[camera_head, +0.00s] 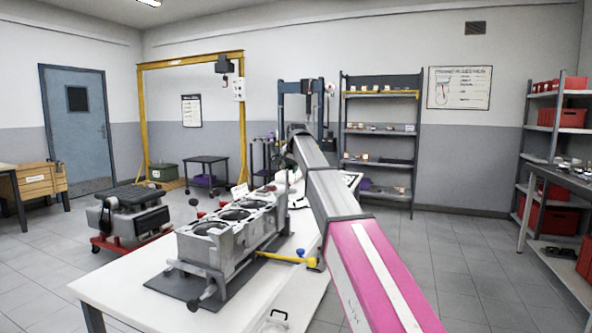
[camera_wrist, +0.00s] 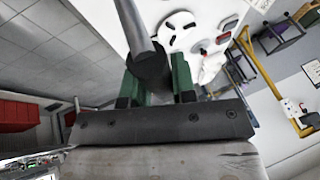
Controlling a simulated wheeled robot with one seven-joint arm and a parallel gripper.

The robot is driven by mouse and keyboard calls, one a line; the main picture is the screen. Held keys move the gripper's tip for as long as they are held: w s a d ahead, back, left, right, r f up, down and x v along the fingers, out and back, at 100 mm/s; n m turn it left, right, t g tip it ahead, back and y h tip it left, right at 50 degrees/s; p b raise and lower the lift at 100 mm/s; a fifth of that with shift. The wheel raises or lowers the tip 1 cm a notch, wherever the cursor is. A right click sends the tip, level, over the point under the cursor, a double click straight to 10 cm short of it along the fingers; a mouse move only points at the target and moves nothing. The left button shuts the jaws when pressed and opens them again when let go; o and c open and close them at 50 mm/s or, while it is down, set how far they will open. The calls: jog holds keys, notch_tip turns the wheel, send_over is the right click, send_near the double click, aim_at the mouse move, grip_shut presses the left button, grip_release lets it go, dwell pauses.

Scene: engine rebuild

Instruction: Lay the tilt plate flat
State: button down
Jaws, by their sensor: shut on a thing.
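My gripper shows in the wrist view (camera_wrist: 158,88), with two green fingers shut on a grey round bar with a dark knob-like end (camera_wrist: 150,66). The bar runs up and out of the picture. In the head view my gripper is hidden behind my arm, at the far end of the white table (camera_head: 130,300). A grey engine block (camera_head: 225,246) with round bores stands on the table, on a dark flat plate (camera_head: 180,291). I cannot tell which part is the tilt plate, or whether the held bar belongs to it.
White round parts (camera_wrist: 180,26) lie beyond my fingers in the wrist view. A yellow gantry (camera_head: 242,125), a dark engine on a red stand (camera_head: 130,215) and shelves (camera_head: 380,130) surround the table.

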jog(key=shift+w+a, duration=0.15)
jog(key=shift+a, duration=0.25)
jog(key=c, duration=0.9)
grip_release()
jog(key=v, duration=1)
jog(key=shift+r, duration=0.35)
jog(key=shift+s, duration=0.3)
